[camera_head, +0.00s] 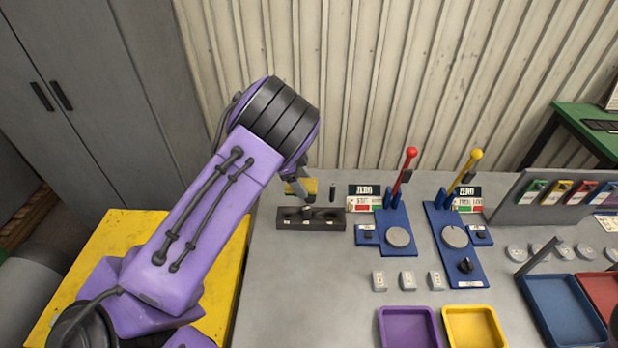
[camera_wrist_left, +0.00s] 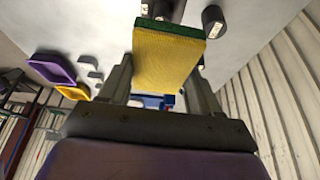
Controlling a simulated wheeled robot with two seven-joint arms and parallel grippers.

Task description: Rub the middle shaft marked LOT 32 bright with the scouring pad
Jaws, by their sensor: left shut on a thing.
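My left gripper (camera_head: 297,186) reaches in over the bench and is shut on the scouring pad (camera_head: 308,187), which is yellow with a green layer. The pad fills the upper middle of the left wrist view (camera_wrist_left: 168,58), between the two fingers (camera_wrist_left: 160,88). A dark rack (camera_head: 326,219) lies just in front of the gripper, with a short dark piece (camera_head: 307,212) at its middle. Dark cylinders stand beyond the pad in the wrist view, one at its right (camera_wrist_left: 213,20). I cannot read LOT 32 on any of them. My right gripper is not in view.
A small dark upright piece (camera_head: 332,191) stands behind the rack. Blue lever stands with a red knob (camera_head: 411,153) and a yellow knob (camera_head: 476,154) are to the right. Purple (camera_head: 382,330) and yellow (camera_head: 448,328) trays lie at the front. The bench left of them is clear.

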